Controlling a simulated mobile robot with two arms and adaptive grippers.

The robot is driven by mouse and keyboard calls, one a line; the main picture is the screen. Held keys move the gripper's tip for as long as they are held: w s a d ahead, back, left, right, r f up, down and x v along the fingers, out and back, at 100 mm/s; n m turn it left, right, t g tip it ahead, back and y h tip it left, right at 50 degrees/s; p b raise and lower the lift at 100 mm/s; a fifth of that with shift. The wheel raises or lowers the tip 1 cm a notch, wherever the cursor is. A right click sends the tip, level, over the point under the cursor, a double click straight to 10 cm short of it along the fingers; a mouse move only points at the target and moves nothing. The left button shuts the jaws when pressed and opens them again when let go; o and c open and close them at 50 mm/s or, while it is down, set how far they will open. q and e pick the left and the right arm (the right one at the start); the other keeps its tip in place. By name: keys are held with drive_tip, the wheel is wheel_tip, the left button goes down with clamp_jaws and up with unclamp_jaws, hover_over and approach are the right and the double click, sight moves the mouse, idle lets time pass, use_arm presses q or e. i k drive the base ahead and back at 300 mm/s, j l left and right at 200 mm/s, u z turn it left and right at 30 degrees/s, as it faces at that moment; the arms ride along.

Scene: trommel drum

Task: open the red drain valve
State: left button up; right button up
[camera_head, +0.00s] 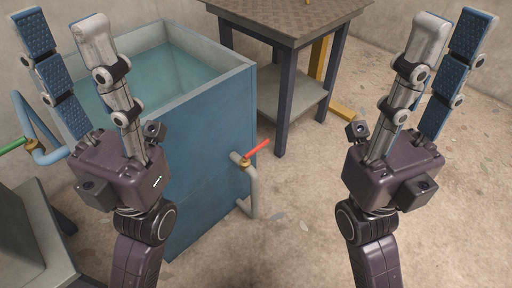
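The red drain valve (257,149) is a short red lever on a brass fitting, on a grey pipe that leaves the right side of a blue tank (208,160) and bends down toward the floor. The lever slants up to the right. My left gripper (66,34) is raised in front of the tank, left of the valve, with its fingers apart and nothing between them. My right gripper (450,38) is raised at the right, well apart from the valve, also with its fingers apart and empty.
The tank holds water. A green-handled valve (12,145) on a blue pipe is at the left edge. A dark-legged table (286,20) with a lower shelf stands behind the tank. A grey bench (38,225) is at lower left.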

sight(257, 149)
drive_tip(key=i+l+u, duration=0.1)
drive_tip(key=u, duration=0.4)
drive_tip(key=l+u, duration=0.15)
drive_tip(key=u, duration=0.35)
drive_tip(key=i+l+u, duration=0.1)
drive_tip(key=l, duration=0.35)
drive_tip(key=i+l+u, duration=0.15)
drive_tip(key=l, duration=0.3)
drive_tip(key=i+l+u, duration=0.1)
drive_tip(key=l, duration=0.35)
drive_tip(key=i+l+u, duration=0.15)
drive_tip(key=l, duration=0.35)
drive_tip(key=k, duration=0.05)
